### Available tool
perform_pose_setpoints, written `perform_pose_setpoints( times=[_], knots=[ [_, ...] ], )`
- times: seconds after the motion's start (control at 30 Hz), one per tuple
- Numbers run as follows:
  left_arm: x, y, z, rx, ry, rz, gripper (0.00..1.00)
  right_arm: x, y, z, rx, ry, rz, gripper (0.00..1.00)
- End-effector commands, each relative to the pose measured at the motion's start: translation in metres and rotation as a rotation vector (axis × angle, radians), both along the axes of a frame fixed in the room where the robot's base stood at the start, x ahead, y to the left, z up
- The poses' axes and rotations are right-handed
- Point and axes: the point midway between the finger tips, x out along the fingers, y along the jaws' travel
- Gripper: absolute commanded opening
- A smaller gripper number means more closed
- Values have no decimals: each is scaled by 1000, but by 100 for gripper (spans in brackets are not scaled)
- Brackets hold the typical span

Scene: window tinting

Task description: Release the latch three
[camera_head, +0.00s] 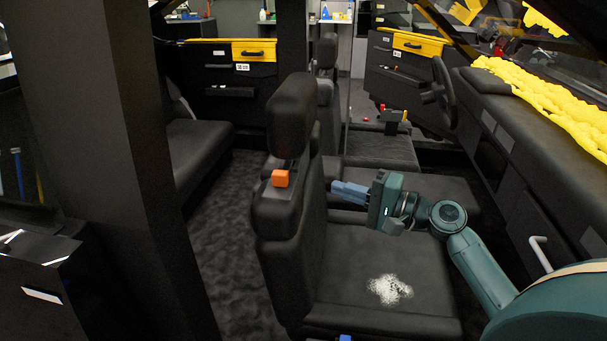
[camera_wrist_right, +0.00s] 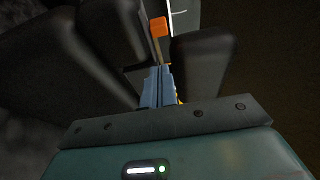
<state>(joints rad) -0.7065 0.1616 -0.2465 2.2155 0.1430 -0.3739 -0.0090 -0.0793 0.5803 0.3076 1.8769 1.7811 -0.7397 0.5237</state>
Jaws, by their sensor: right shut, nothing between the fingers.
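A small orange block (camera_head: 280,178) sits on the upper side of the black front seat's backrest (camera_head: 290,225), below the headrest. I cannot tell for sure whether it is latch three. My right gripper (camera_head: 335,187) reaches over the seat from the right. Its blue fingers are shut and empty, pointing at the backrest, to the right of the orange block and apart from it. In the right wrist view the orange block (camera_wrist_right: 157,27) is beyond the shut fingertips (camera_wrist_right: 160,70). My left gripper is not clearly in view.
The black seat cushion (camera_head: 350,260) has a white speckled patch (camera_head: 389,290). The headrest (camera_head: 292,115) rises above the backrest. A dark pillar (camera_head: 120,150) stands at the left, and the dashboard with yellow material (camera_head: 550,100) is at the right. A small blue piece (camera_head: 345,338) shows at the bottom edge.

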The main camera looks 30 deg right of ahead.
Motion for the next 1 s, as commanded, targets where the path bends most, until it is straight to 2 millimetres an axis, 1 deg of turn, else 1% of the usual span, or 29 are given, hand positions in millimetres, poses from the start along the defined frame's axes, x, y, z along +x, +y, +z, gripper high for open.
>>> perform_pose_setpoints(
  times=[0.3, 0.43, 0.57, 0.67, 0.8, 1.0],
  knots=[
    [0, 1, 2, 3, -4, -3, 36, 0, 0, 1, 5, 0, 2, 0],
    [-1, 1, 3, 4, -2, -3, 36, 5, 3, 2, 6, -1, 3, 0],
    [-2, 0, 1, 6, 14, -5, 36, 20, 13, 4, 5, -2, 2, 0],
    [-3, 0, -2, 8, 32, -7, 36, 36, 24, 4, 6, -3, 2, 0],
    [0, -1, 0, 11, 33, -11, 36, 58, 38, 4, 6, -2, 2, 0],
    [3, -1, 3, 20, 24, -14, 36, 78, 52, 2, 6, -1, 2, 0]
  ],
)
